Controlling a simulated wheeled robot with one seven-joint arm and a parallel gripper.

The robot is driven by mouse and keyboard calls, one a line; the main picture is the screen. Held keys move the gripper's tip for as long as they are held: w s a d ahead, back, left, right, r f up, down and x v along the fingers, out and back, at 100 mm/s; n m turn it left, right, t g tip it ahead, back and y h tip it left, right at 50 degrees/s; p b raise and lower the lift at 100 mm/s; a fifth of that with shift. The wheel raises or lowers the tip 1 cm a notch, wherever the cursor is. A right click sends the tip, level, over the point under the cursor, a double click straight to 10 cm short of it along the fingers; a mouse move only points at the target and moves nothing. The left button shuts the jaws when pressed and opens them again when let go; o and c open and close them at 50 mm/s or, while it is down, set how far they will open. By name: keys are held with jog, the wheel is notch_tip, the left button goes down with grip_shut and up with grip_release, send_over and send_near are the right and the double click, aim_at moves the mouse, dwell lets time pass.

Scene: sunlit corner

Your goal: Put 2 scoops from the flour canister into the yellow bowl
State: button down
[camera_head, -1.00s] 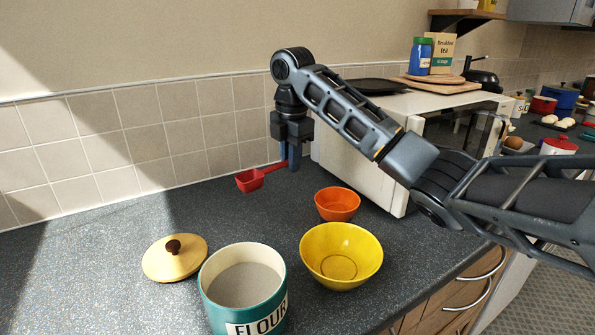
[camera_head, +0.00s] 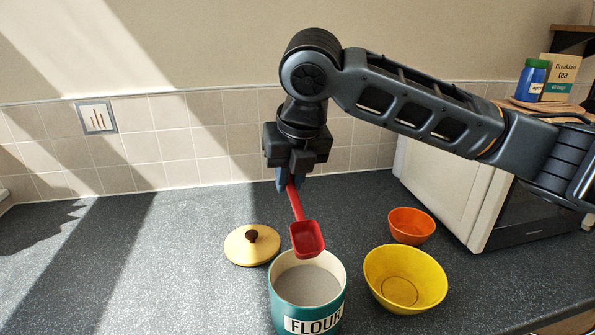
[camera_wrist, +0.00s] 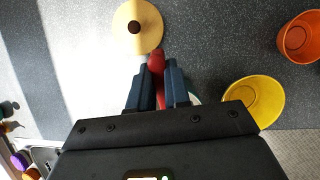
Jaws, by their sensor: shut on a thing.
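My gripper (camera_head: 291,186) is shut on the handle of a red scoop (camera_head: 307,238). The scoop hangs tilted, its cup over the far rim of the flour canister (camera_head: 308,299) in the picture; the cup looks empty. The canister is teal with a "FLOUR" label, open, with pale flour inside. The yellow bowl (camera_head: 405,279) stands to the right of the canister and looks empty. In the wrist view my gripper (camera_wrist: 158,72) holds the red handle (camera_wrist: 157,66), and the yellow bowl (camera_wrist: 254,101) is at right. The canister is mostly hidden there.
A wooden lid (camera_head: 252,246) with a dark knob lies behind and left of the canister. An orange bowl (camera_head: 411,225) stands behind the yellow bowl. A white microwave (camera_head: 447,185) is at the right. The counter at left is clear.

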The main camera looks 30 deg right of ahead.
aim_at(296, 196)
jog(key=shift+s+a+f+t+h+b, duration=0.15)
jog(key=shift+s+f+t+b, duration=0.65)
jog(key=shift+b, duration=1.4)
jog(key=shift+s+a+f+t+h+b, duration=0.15)
jog(key=shift+s+f+t+b, duration=0.65)
jog(key=shift+b, duration=1.4)
notch_tip(296, 196, down, 5)
jog(key=b, duration=0.6)
jog(key=r+p, duration=0.1)
jog(key=p, duration=0.2)
jog(key=w+r+g+p, duration=0.1)
jog(key=p, duration=0.2)
jog(key=r+g+p, duration=0.1)
jog(key=r+p, duration=0.1)
jog(key=p, duration=0.2)
jog(key=shift+w+d, duration=0.1)
jog(key=shift+w, duration=0.05)
jog(key=g+p, duration=0.1)
jog(key=p, duration=0.1)
jog(key=w+g+y+p, duration=0.1)
jog(key=p, duration=0.2)
jog(key=g+p, duration=0.1)
jog(key=p, duration=0.1)
jog(key=shift+w+d+r+g, duration=0.15)
jog(key=shift+w+r+g, duration=0.15)
jog(key=shift+r+g, duration=0.1)
jog(key=shift+w+g+y+p, duration=0.25)
jog(key=shift+g+p, duration=0.25)
jog(key=shift+p, duration=0.45)
jog(key=shift+d+f, duration=0.1)
